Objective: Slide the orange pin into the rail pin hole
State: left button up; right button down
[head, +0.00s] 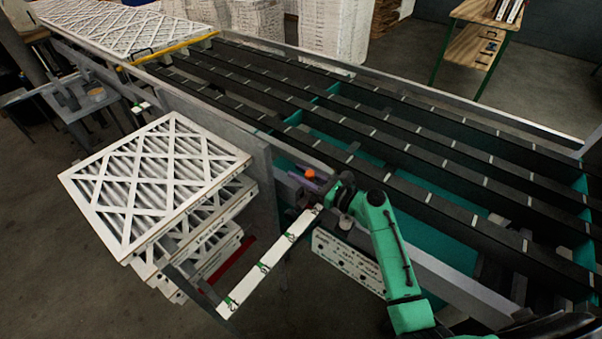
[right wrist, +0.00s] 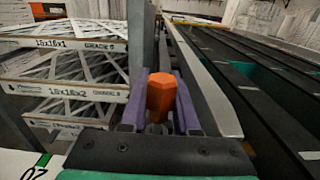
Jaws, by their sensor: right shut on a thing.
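The orange pin (head: 310,173) stands with its faceted head up beside the conveyor's near side rail. It also shows in the right wrist view (right wrist: 161,96), between the two purple fingers of my right gripper (right wrist: 159,110). The right gripper (head: 308,184) is shut on the pin, with a finger on each side of it. The pin's lower end is hidden by the gripper. The grey side rail (right wrist: 205,80) runs away just to the right of the fingers. I cannot make out the pin hole in either view. My left gripper is not in view.
A white strip with green marks (head: 270,262) runs below the gripper. Black conveyor lanes (head: 400,150) lie to the right. A perforated white plate (head: 345,262) is near my forearm.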

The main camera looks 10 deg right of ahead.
jog(key=shift+f+b, duration=0.6)
jog(key=shift+f, duration=0.2)
jog(key=c, duration=0.6)
grip_release()
jog(key=shift+s, duration=0.1)
